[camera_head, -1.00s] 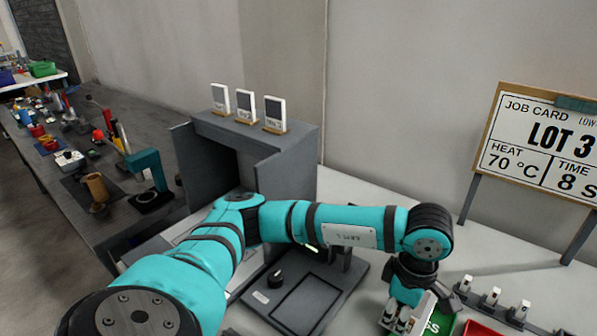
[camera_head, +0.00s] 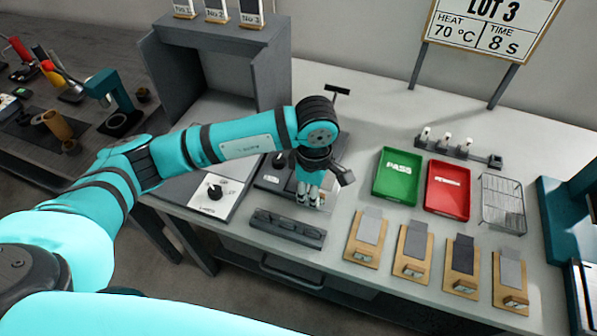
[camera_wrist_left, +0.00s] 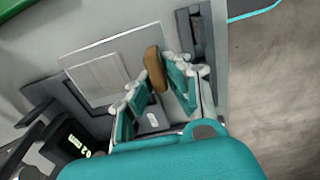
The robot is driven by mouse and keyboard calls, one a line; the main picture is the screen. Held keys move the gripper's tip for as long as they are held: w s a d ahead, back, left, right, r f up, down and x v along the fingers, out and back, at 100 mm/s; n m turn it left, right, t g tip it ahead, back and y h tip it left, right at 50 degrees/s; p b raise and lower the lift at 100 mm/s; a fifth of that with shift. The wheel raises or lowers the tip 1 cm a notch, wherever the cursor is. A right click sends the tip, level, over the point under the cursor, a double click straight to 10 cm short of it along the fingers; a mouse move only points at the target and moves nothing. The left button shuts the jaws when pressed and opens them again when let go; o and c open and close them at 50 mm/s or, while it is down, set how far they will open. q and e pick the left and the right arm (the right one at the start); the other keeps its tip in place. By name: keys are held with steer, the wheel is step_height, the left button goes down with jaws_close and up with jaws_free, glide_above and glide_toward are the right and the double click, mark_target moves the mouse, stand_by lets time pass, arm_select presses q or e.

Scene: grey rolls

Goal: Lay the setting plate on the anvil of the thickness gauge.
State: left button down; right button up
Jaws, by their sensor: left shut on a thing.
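My left gripper (camera_head: 309,197) points down over the bench, left of the green PASS tray. A dark block with green lit digits (camera_wrist_left: 75,142), likely the thickness gauge, is at the lower left of the wrist view. I cannot make out its anvil; the arm and gripper hide that area in the head view. My right gripper is out of view.
The green tray (camera_head: 378,190) and a red tray (camera_head: 430,205) lie to the right, with a wire rack (camera_head: 504,222) beyond. Several wooden boards with grey plates (camera_head: 412,270) line the front. A grey cabinet (camera_head: 170,75) stands behind left.

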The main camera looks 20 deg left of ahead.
arm_select(q)
steer(key=w+a, duration=0.1)
steer(key=w+a+p, duration=0.1)
steer(key=w+a, duration=0.2)
steer(key=w, duration=0.1)
steer(key=shift+w+a+f, duration=0.15)
steer(key=shift+w+f, duration=0.05)
steer(key=shift+f, duration=0.05)
steer(key=shift+w+a, duration=0.1)
steer(key=shift+w, duration=0.05)
steer(key=shift+f+p, duration=0.3)
steer(key=shift+p, duration=0.1)
step_height(320, 180, down, 2)
steer(key=shift+f+p, duration=0.1)
steer(key=shift+p, duration=0.4)
steer(key=shift+f, duration=0.45)
steer(key=c, duration=1.3)
jaws_free()
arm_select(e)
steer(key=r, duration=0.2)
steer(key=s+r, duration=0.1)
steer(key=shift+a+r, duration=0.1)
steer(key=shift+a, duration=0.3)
